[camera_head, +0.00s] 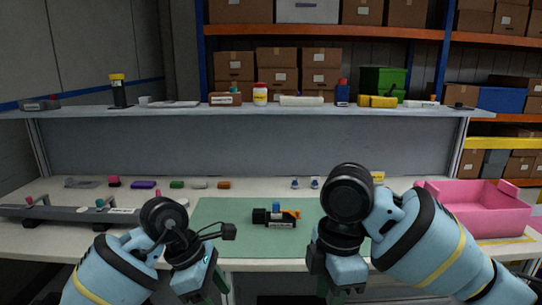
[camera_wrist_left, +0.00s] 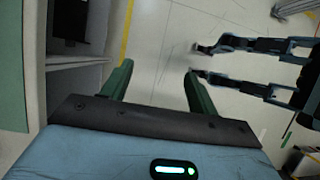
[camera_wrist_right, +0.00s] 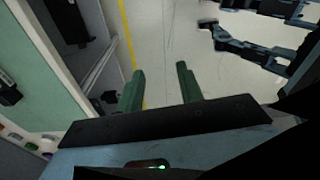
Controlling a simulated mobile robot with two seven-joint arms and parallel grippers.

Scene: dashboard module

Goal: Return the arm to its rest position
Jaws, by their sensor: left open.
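My left gripper (camera_wrist_left: 158,72) points down in front of the table; its two green fingers are apart with only floor between them in the left wrist view. In the head view its arm (camera_head: 115,270) comes in from the lower left, and the gripper is low in the picture, mostly cut off or hidden. My right gripper (camera_wrist_right: 160,70) also hangs in front of the table edge, fingers apart and empty in the right wrist view. My right arm (camera_head: 425,245) comes in from the lower right. Neither gripper touches anything.
A black and orange module with a blue top (camera_head: 275,214) lies on the green mat (camera_head: 215,213). A pink bin (camera_head: 475,208) stands at right, a grey rail (camera_head: 60,212) at left. Small coloured parts line the table's back. A shelf (camera_head: 200,108) crosses above.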

